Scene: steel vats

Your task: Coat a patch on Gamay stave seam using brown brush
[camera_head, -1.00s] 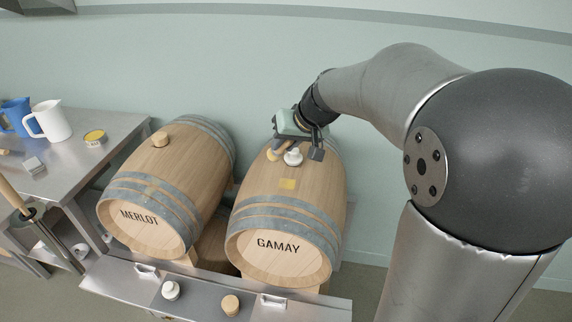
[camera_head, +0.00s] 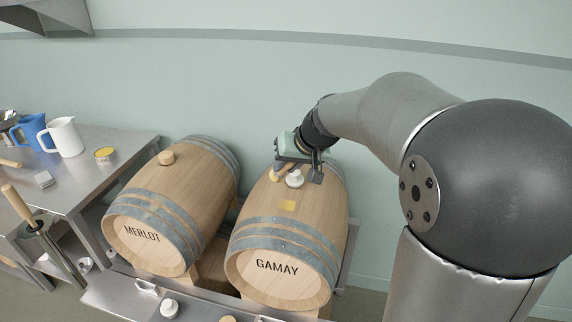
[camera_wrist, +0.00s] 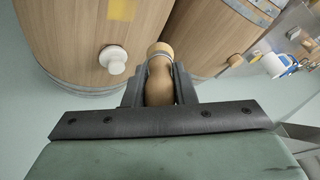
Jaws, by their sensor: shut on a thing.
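The Gamay barrel (camera_head: 262,232) lies on its side at the centre, its lettered head facing the camera. A yellow patch (camera_head: 288,206) marks its upper side, in front of a white bung (camera_head: 294,179). The patch (camera_wrist: 122,10) and the bung (camera_wrist: 113,58) also show in the wrist view. My gripper (camera_head: 298,160) is over the far part of the barrel, behind the bung. In the wrist view my gripper (camera_wrist: 158,88) is shut on the brown brush (camera_wrist: 159,78), seen by its wooden handle.
The Merlot barrel (camera_head: 180,205) with a wooden bung (camera_head: 166,158) lies to the left. The wall behind is clear.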

